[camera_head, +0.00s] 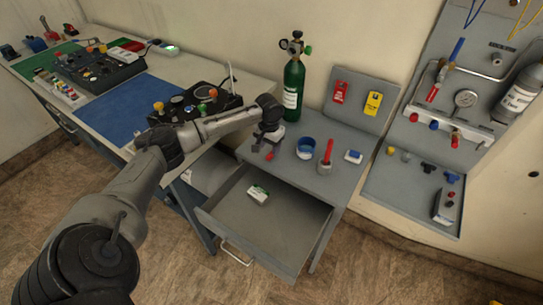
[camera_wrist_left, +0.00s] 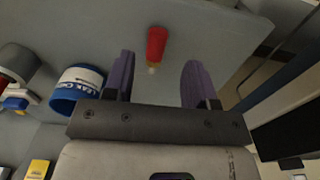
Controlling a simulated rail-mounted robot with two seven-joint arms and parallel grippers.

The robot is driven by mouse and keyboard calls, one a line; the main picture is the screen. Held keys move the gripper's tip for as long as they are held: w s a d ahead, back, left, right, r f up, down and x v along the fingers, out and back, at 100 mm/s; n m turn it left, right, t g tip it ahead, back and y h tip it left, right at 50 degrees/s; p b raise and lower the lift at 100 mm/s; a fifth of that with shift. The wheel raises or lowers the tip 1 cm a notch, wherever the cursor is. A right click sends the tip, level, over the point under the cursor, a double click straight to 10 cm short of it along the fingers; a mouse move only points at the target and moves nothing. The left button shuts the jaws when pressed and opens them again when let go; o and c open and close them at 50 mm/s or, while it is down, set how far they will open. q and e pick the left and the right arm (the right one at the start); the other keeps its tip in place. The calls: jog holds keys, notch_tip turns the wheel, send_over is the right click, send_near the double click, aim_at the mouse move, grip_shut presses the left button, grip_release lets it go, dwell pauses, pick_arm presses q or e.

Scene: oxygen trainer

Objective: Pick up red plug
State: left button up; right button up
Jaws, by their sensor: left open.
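The red plug (camera_wrist_left: 157,43) lies on the grey table top in the left wrist view, with a pale tip on one end. It is ahead of and between the fingers of my left gripper (camera_wrist_left: 160,75), which is open and empty. The plug looks apart from both fingers. In the head view my left gripper (camera_head: 262,152) hangs over the table's front left part, above the open drawer's back edge. A small red bit of the plug (camera_head: 256,157) shows just below the fingers there. My right gripper is not in view.
A green cylinder (camera_head: 293,88) stands behind. The open drawer (camera_head: 285,225) juts out in front.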

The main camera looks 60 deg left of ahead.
aim_at(270, 155)
pick_arm(q)
notch_tip(270, 155, down, 4)
jog(key=shift+w+d+f+b, duration=0.1)
jog(key=shift+d+b, duration=0.05)
jog(key=shift+b, duration=0.5)
jog(key=shift+c, duration=0.3)
grip_shut()
